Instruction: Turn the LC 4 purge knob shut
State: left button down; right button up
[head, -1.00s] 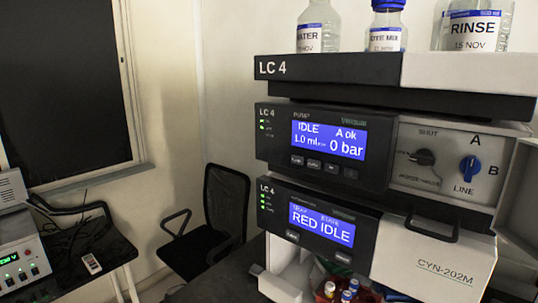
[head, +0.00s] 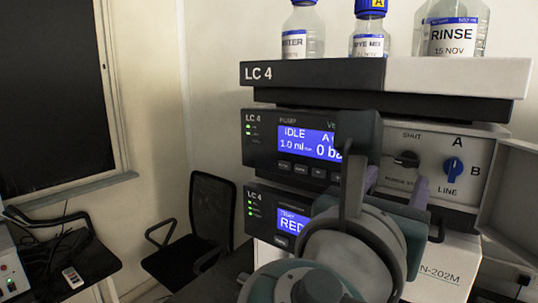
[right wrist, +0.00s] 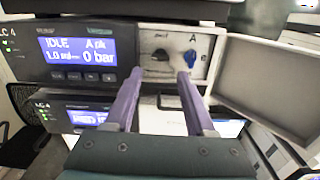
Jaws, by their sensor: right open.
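The LC 4 purge knob (head: 406,159) is the small black knob on the grey panel, below the label SHUT. Its pointer end appears turned to the left. It also shows in the right wrist view (right wrist: 160,56), between and beyond my fingertips. My right gripper (head: 397,182) is open and empty, its purple fingers pointing at the panel. In the wrist view my right gripper (right wrist: 161,75) has one fingertip at each side below the knob; I see no contact. The pump display (head: 307,143) reads IDLE and, in the wrist view, 0 bar. My left gripper is out of view.
A blue knob (head: 453,167), marked A, B and LINE, sits close right of the purge knob. An open door (head: 512,200) stands out at the panel's right. Bottles, including RINSE (head: 452,32), stand on top of the stack. A chair (head: 205,225) is at the left.

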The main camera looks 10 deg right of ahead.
aim_at(407, 161)
jog(key=p+x, duration=0.3)
jog(key=x, duration=0.4)
jog(key=shift+w+d+r, duration=0.1)
jog(key=shift+d+r, duration=0.05)
jog(key=shift+d, duration=0.15)
jog(key=shift+w+d+p, duration=0.3)
jog(key=shift+w+d, duration=0.15)
jog(key=shift+f, duration=0.2)
grip_shut()
